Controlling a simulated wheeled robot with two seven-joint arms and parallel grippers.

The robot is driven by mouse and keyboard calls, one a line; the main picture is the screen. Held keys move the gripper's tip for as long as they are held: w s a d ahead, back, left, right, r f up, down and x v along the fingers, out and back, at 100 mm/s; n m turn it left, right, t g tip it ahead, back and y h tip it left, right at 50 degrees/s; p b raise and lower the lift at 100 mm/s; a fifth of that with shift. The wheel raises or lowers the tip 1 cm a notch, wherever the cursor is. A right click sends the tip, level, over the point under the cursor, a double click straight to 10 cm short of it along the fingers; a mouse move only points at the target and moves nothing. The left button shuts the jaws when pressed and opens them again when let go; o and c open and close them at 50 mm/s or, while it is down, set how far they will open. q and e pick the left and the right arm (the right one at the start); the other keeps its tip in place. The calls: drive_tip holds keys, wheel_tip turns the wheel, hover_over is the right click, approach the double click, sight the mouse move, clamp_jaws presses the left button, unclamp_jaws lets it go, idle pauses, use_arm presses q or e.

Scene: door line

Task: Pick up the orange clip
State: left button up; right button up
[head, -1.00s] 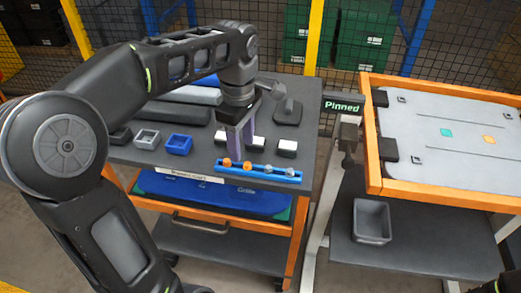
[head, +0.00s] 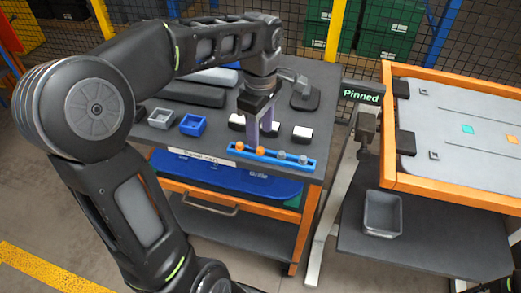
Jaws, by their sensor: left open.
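Two small orange clips, one at the left end (head: 240,146) and one beside it (head: 260,149), sit in a blue rail (head: 283,162) at the front edge of the dark cart top. Grey clips (head: 291,157) sit further right in the same rail. My left gripper (head: 260,139) points down just behind and above the rail, close to the right-hand orange clip. Its two purple-grey fingers are apart with nothing seen between them. I cannot tell whether a finger touches the clip. My right gripper is out of view.
Grey (head: 162,117) and blue (head: 193,124) small bins stand left of the gripper. White-topped dark blocks (head: 302,132) lie behind the rail. A "Pinned" sign (head: 361,96) and an orange-framed board (head: 450,197) stand right, with a grey bin (head: 382,214) below.

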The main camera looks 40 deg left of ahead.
sight(261, 148)
use_arm(q)
wheel_tip(261, 148, down, 5)
drive_tip(key=shift+f+p, duration=0.1)
drive_tip(key=shift+p, duration=0.35)
drive_tip(key=shift+c, duration=0.4)
clamp_jaws()
idle(0.3)
